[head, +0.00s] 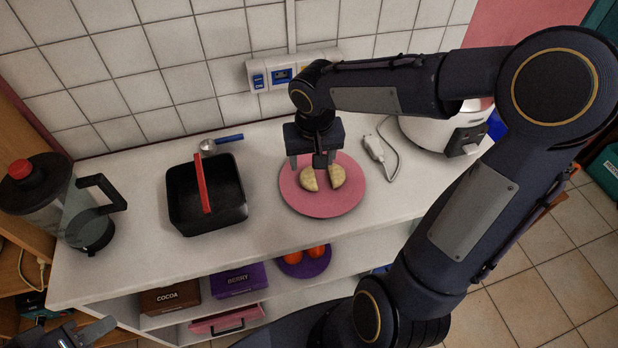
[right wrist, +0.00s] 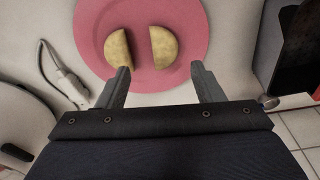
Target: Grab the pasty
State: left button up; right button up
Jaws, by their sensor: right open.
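Two pale yellow half-moon pasties lie side by side on a pink plate (head: 325,208) on the counter, one left (head: 309,181) and one right (head: 338,176) in the head view. In the right wrist view they show as a left pasty (right wrist: 117,48) and a right pasty (right wrist: 163,47) on the plate (right wrist: 190,20). My right gripper (head: 317,163) is open and empty above the plate; its fingers (right wrist: 160,70) point toward the pasties, and nothing lies gripped between them. My left gripper (head: 85,334) is partly cut off at the bottom left, away from the plate.
A white cooker (head: 435,132) and a plug with cable (head: 374,148) are at right. A coffee pot (head: 88,225) stands at far left.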

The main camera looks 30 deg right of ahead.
aim_at(308, 176)
jog(key=f, duration=0.3)
jog(key=w+f, duration=0.1)
jog(key=f, duration=0.3)
jog(key=shift+w+a+f, duration=0.1)
jog(key=shift+w+a, duration=0.05)
jog(key=shift+w, duration=0.05)
jog(key=shift+c, duration=0.3)
jog(key=c, duration=1)
jog(key=shift+r, duration=0.5)
notch_tip(308, 176, up, 2)
jog(key=shift+r+p, duration=0.2)
jog(key=shift+p, duration=0.1)
jog(key=s+a+r, duration=0.1)
jog(key=s+r, duration=0.2)
jog(key=s, duration=0.1)
jog(key=s+a+r+b, duration=0.1)
jog(key=s+a+r, duration=0.1)
jog(key=s+r, duration=0.1)
jog(key=s+a+r, duration=0.2)
jog(key=s+r, duration=0.1)
jog(key=s, duration=0.3)
jog(key=shift+a+r, duration=0.2)
jog(key=shift+r, duration=0.15)
